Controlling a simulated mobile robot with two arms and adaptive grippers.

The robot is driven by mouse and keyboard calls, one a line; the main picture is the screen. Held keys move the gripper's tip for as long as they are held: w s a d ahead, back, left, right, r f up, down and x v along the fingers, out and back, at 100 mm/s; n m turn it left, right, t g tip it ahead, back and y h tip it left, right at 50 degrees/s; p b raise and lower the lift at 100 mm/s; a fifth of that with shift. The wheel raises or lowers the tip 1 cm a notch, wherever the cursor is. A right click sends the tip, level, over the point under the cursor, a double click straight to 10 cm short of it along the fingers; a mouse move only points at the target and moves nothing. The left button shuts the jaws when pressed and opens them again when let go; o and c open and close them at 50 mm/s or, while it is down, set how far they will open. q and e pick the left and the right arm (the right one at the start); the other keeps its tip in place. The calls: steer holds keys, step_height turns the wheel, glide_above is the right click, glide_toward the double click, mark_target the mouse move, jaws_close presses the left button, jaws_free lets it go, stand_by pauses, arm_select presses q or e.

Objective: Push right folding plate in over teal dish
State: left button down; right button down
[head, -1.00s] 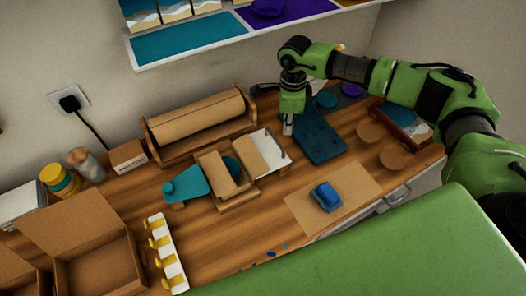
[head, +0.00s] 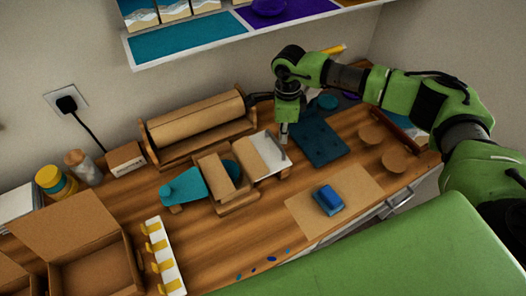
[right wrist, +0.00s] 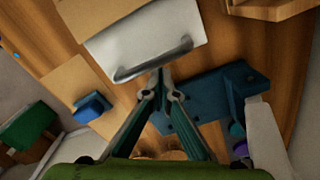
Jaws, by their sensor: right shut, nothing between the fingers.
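The right folding plate (head: 274,161) is pale, with a raised metal bar along its outer edge; it lies flat at the right of the cardboard folding stand (head: 238,204). A brown cardboard flap (head: 252,155) covers its inner part. The teal dish (head: 233,170) shows only partly between the cardboard flaps. My right gripper (head: 284,142) points down at the plate's outer edge. In the right wrist view the shut, empty fingertips (right wrist: 160,76) are beside the plate's bar (right wrist: 150,62); I cannot tell whether they touch. My left gripper is not in view.
A dark blue board (head: 318,142) lies right of the plate. A blue block (head: 328,200) sits on a brown sheet in front. A cardboard roll (head: 195,120) stands behind, a teal left plate (head: 186,187) lies left, and an open box (head: 95,275) is at front left.

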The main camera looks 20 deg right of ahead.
steer(key=shift+s+a, duration=0.15)
steer(key=shift+a, duration=1.15)
steer(key=shift+s+a, duration=0.2)
steer(key=shift+a, duration=1.1)
steer(key=shift+s+a, duration=0.15)
steer(key=shift+a, duration=1.15)
steer(key=shift+d, duration=0.1)
steer(key=shift+w+d+b, duration=0.6)
steer(key=shift+d+b, duration=0.65)
steer(key=shift+d, duration=3.25)
step_height(320, 180, up, 10)
steer(key=p, duration=0.5)
